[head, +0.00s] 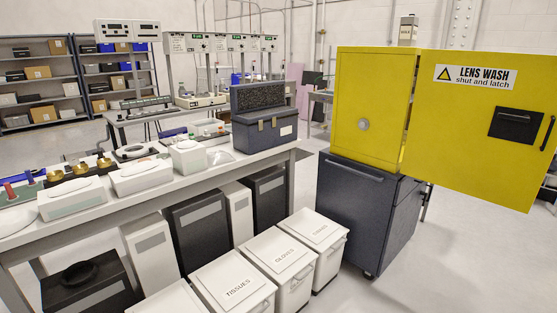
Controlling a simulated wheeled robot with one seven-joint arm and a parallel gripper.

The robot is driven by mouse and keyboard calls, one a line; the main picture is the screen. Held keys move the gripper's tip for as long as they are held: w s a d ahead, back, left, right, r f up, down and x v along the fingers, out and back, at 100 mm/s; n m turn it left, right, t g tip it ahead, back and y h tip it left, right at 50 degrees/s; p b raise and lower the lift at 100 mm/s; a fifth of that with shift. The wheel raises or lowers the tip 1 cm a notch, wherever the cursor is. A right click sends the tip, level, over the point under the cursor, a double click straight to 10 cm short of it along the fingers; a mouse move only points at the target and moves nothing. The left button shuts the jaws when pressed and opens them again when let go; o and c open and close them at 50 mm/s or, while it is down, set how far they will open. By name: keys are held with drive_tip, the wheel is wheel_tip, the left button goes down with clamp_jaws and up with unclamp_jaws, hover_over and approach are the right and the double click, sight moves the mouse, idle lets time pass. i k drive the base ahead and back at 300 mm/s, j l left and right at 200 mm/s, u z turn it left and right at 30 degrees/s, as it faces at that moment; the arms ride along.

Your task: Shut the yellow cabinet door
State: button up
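The yellow cabinet (372,92) stands at the right in the head view, on a dark blue wheeled base. A round grey fitting is on its visible side. Its yellow door (470,155) stands wide open, swung out to the right from the cabinet's near right edge. The door's face carries a white "LENS WASH shut and latch" sign (475,77), a black box (515,124) and a dark handle (549,133) near its far right edge. The cabinet's inside is hidden. My gripper is not seen in this view.
The dark base (362,210) has a drawer handle. White lidded bins (281,252) stand on the floor left of it, before a long bench (232,165) with a dark blue case (264,128). Pale floor (420,280) is clear below the door.

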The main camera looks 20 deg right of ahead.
sight(456, 140)
drive_tip(key=i+j+z, duration=0.1)
drive_tip(key=i+z, duration=0.3)
drive_tip(key=i+j+z, duration=0.15)
drive_tip(key=z, duration=0.25)
drive_tip(key=i+j+z, duration=0.45)
drive_tip(key=j+z, duration=0.15)
drive_tip(key=z, duration=0.15)
